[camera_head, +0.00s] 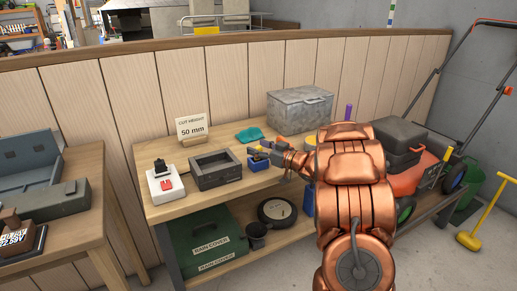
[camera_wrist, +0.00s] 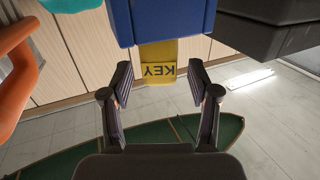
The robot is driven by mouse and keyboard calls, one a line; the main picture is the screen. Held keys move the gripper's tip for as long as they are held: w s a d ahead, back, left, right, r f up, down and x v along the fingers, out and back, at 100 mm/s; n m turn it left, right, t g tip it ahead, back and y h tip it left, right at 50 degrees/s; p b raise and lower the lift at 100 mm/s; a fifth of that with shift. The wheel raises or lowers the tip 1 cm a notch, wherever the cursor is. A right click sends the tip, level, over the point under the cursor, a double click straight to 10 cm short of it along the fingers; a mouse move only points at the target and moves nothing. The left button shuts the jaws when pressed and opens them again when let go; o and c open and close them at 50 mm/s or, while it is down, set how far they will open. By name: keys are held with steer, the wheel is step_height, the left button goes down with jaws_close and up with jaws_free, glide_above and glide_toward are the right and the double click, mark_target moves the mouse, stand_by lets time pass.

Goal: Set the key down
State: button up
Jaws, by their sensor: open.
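A yellow tag lettered KEY (camera_wrist: 158,72) shows in the wrist view, hanging against a blue block (camera_wrist: 160,20). The blue block also shows in the head view (camera_head: 257,161), at the wooden bench's front edge. My gripper (camera_wrist: 159,72) is open, with one finger on each side of the tag in the picture. A gap shows between the tag and each finger. In the head view my gripper (camera_head: 268,151) is low over the bench, right by the blue block, and my arm hides part of the bench. No separate metal key can be made out.
On the bench (camera_head: 170,211) stand a dark open tray (camera_head: 215,170), a white box with a red switch (camera_head: 165,182), a CUT HEIGHT 50 mm sign (camera_head: 192,128), a teal cloth (camera_head: 249,135) and a grey metal box (camera_head: 300,108). An orange mower (camera_head: 408,180) stands right.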

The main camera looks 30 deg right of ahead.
steer(key=v, duration=1.2)
jaws_close()
stand_by(0.6)
stand_by(0.9)
stand_by(0.4)
